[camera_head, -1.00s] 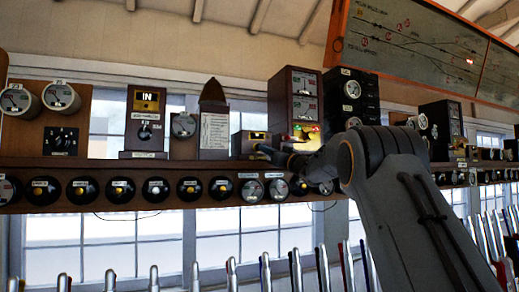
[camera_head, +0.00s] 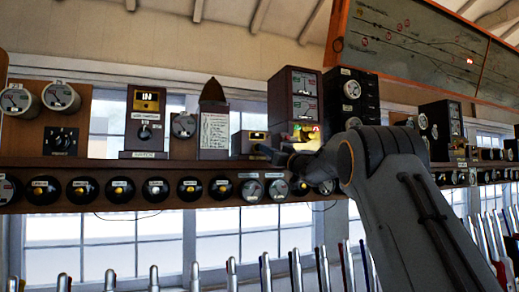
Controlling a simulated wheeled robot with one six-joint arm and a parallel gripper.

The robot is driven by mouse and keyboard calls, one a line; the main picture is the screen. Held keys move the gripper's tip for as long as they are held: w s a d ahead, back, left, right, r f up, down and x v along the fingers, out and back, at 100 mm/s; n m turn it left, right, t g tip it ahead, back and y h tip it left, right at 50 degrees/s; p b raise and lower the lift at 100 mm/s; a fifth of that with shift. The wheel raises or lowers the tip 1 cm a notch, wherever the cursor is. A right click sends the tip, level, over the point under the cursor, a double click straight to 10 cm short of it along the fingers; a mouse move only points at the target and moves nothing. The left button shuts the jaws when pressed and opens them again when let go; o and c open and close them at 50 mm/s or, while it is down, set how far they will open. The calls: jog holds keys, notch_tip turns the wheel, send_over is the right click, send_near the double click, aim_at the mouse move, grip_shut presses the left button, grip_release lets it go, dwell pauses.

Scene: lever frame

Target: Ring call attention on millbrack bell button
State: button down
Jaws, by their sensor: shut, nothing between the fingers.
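My gripper (camera_head: 264,151) is at the end of my arm, which reaches in from the lower right to the shelf. Its fingers are shut and empty, and their tips are in front of a small brown box with a yellow window (camera_head: 250,143). I cannot tell whether the tips touch the box. A lit yellow and green panel (camera_head: 306,134) is just behind my wrist, partly hidden by it. The labels are too small to read, so I cannot tell which one is the Millbrack bell button.
The wooden shelf (camera_head: 110,163) carries several instruments, with a row of black round dials (camera_head: 122,190) below its edge. A tall brown box (camera_head: 294,97) and a black instrument stack (camera_head: 351,100) stand beside my arm. Several lever tops (camera_head: 232,272) rise along the bottom.

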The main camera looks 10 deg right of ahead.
dwell(0.4)
jog(key=shift+s+p, duration=0.15)
jog(key=shift+p, duration=0.2)
dwell(0.7)
jog(key=shift+s, duration=0.1)
jog(key=shift+s+d+b, duration=0.2)
jog(key=shift+s, duration=0.6)
jog(key=shift+s+d+b, duration=0.15)
jog(key=shift+s+b, duration=0.05)
jog(key=shift+s, duration=0.55)
jog(key=shift+s+d+b, duration=0.2)
jog(key=shift+s, duration=0.6)
